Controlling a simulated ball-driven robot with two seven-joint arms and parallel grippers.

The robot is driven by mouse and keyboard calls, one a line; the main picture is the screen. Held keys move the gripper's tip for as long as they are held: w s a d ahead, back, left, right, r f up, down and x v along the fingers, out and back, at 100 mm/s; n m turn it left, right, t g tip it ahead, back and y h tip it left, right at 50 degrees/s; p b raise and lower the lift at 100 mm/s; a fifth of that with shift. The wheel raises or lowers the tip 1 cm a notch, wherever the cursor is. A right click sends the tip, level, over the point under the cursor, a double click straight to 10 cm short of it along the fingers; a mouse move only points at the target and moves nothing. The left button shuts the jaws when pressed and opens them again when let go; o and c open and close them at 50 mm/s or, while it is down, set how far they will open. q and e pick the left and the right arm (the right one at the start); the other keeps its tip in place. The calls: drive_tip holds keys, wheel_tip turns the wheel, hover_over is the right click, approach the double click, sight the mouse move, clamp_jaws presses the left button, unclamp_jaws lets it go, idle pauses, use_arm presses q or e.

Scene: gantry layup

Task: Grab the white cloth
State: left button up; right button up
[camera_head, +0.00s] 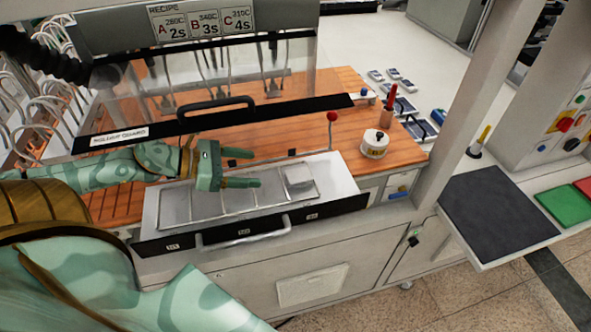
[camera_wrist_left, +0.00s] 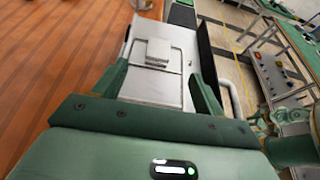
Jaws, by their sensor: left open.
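The white cloth (camera_head: 298,175) looks like a small folded pale square. It lies at the right end of the metal tray (camera_head: 176,206), which is split into sections by thin bars. My left gripper (camera_head: 250,168) is open and empty above the tray, to the left of the cloth, fingers pointing right at it. In the left wrist view the cloth (camera_wrist_left: 158,50) lies ahead, beyond the gap between the two open fingers (camera_wrist_left: 162,85). The gripper is apart from the cloth.
A clear guard with a black handle (camera_head: 215,103) stands raised behind the tray. A red-knobbed lever (camera_head: 332,118) rises behind the cloth. A white round tin (camera_head: 374,144) and a cup with red-handled tools (camera_head: 389,118) stand right on the wooden bench. A dark mat (camera_head: 495,215) lies further right.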

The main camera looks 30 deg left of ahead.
sight(301, 174)
use_arm(q)
drive_tip(key=x, duration=0.3)
drive_tip(key=shift+w+d+b, duration=0.1)
drive_tip(key=shift+d+b, duration=0.15)
drive_tip(key=shift+b, duration=0.05)
drive_tip(key=x, duration=0.4)
drive_tip(key=shift+w+f, duration=0.2)
drive_tip(key=shift+w, duration=0.2)
drive_tip(key=shift+p+x, duration=0.5)
drive_tip(key=shift+x, duration=0.25)
drive_tip(key=p+x, duration=0.1)
drive_tip(key=x, duration=0.3)
drive_tip(key=shift+w+d+f+p, duration=0.15)
drive_tip(key=shift+f+p, duration=0.15)
drive_tip(key=shift+p, duration=0.1)
drive_tip(key=shift+w+d+f, duration=0.1)
drive_tip(key=shift+f, duration=0.05)
use_arm(e)
drive_tip(key=shift+s+d+r, duration=0.1)
drive_tip(key=shift+s+r, duration=0.05)
drive_tip(key=shift+r, duration=0.3)
drive_tip(key=shift+s+d+r, duration=0.1)
drive_tip(key=shift+s+r, duration=0.05)
drive_tip(key=shift+r, duration=0.3)
use_arm(q)
drive_tip(key=c, duration=1.1)
